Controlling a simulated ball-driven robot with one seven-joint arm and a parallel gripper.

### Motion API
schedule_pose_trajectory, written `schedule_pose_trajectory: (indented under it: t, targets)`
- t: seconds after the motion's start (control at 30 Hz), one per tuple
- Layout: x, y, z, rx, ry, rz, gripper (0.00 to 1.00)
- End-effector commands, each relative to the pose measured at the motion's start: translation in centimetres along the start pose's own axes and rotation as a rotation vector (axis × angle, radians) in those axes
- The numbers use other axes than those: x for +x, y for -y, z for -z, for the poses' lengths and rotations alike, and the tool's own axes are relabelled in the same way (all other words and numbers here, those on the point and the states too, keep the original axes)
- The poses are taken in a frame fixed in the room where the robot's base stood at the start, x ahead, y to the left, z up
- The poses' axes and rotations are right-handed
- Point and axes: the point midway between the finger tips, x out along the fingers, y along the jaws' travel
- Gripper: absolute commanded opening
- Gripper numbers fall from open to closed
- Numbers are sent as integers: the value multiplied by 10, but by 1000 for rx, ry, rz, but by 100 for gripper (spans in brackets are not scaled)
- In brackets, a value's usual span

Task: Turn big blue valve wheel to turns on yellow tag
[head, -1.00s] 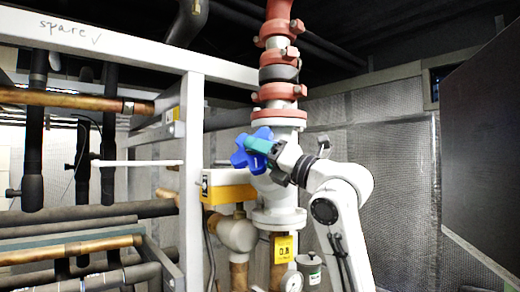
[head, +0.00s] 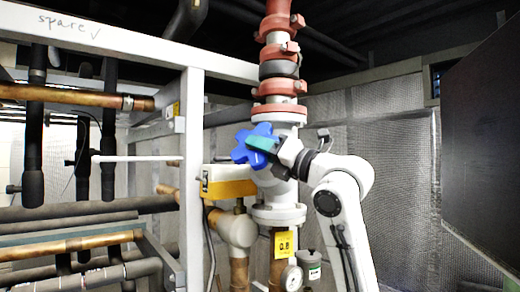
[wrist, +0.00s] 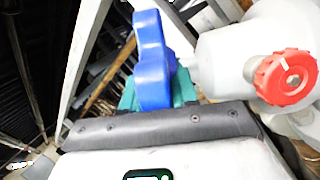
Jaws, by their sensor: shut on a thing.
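The big blue valve wheel (head: 243,152) sits on the white valve body in the middle of the head view. It also shows edge-on in the wrist view (wrist: 152,60). My gripper (head: 260,144), with teal fingers, is shut on the wheel at its right side. In the wrist view its teal fingers (wrist: 185,88) show on both sides of a blue lobe.
A yellow and white box (head: 228,188) is left of the valve, below the wheel. A small red handwheel (wrist: 285,77) shows in the wrist view. A dark panel (head: 482,150) stands at the right.

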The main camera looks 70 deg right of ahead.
Motion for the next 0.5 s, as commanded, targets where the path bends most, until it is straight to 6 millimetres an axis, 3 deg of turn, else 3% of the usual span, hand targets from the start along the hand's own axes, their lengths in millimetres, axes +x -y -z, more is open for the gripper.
schedule_pose_trajectory:
  t: [0.5]
  targets:
    - [1, -1, -8, -2, -359, 1, 0]
